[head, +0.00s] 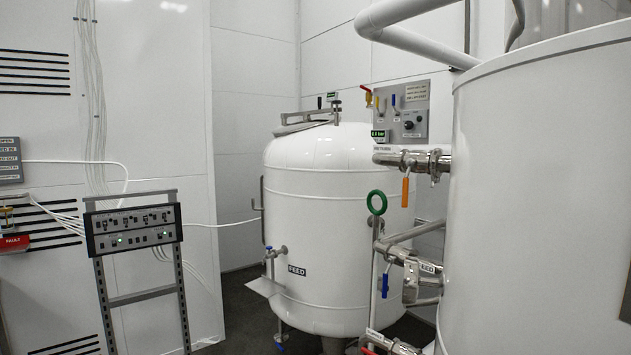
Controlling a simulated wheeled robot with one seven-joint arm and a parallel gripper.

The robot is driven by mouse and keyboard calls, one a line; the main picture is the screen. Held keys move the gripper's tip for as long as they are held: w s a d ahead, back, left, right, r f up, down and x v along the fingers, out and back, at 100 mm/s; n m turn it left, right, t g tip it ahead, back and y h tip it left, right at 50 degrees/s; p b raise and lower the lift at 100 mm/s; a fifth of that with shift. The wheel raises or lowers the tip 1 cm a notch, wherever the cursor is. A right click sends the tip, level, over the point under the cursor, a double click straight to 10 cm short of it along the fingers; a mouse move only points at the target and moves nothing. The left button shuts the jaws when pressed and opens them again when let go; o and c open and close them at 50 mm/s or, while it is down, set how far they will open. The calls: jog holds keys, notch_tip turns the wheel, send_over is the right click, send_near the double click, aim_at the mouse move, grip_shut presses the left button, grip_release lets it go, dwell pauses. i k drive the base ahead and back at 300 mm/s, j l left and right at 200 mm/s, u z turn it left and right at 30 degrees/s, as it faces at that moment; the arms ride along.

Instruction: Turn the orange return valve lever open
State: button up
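The orange return valve lever (405,192) hangs straight down below a horizontal steel pipe (405,159), right of the middle in the head view. The pipe runs toward the large white tank at the right, below a grey control panel (405,108). A sign at the pipe's left end is too small to read surely. My gripper is not in view, so its distance to the lever and its opening do not show.
A white tank (320,220) marked FEED stands behind, and a larger white tank (545,200) fills the right. A green ring handle (377,202) and a blue lever (385,284) are near the orange lever. A control stand (134,228) is at left. Dark floor shows between.

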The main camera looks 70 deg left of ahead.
aim_at(409, 163)
jog(key=u, duration=1.45)
jog(key=i+j+u, duration=0.1)
jog(key=i+j, duration=0.1)
